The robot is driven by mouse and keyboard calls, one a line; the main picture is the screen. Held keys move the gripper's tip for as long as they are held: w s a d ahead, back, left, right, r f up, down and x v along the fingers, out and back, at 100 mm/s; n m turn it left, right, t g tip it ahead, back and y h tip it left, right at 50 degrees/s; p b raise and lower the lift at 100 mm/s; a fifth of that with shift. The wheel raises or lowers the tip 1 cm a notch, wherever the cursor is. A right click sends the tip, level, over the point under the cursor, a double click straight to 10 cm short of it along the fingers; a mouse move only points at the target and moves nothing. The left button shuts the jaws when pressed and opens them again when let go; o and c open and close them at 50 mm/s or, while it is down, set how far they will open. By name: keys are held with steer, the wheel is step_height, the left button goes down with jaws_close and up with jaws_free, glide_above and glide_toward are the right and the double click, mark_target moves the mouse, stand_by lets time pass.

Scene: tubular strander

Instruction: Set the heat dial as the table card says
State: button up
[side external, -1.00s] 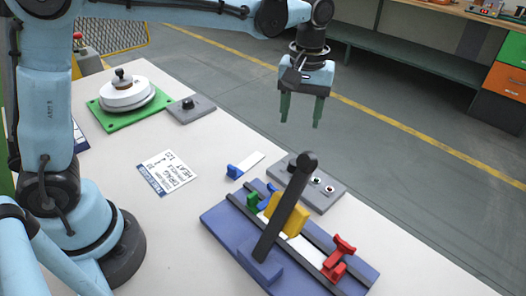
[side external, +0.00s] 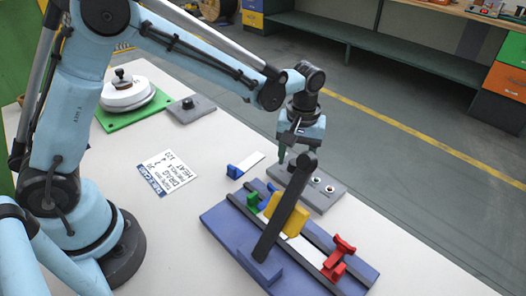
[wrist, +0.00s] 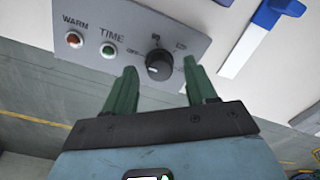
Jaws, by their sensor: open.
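The heat dial (wrist: 159,66) is a round black knob on a grey panel (wrist: 190,48), with a light pointer mark and printed marks around it, one reading OFF. My gripper (wrist: 160,68) is open, its two green fingers on either side of the dial in the wrist view, with gaps visible. In the side view my gripper (side external: 296,153) points down over the panel (side external: 325,196), and the dial is hidden there behind the gripper and the black lever. The table card (side external: 167,174) lies flat on the table; it shows a HEAT line, but its value is too small to read surely.
A blue fixture (side external: 222,222) with a tall black lever (side external: 284,208) and yellow, green and red parts stands close in front of the panel.

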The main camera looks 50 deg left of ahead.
steer(key=shift+f, duration=0.25)
jaws_close()
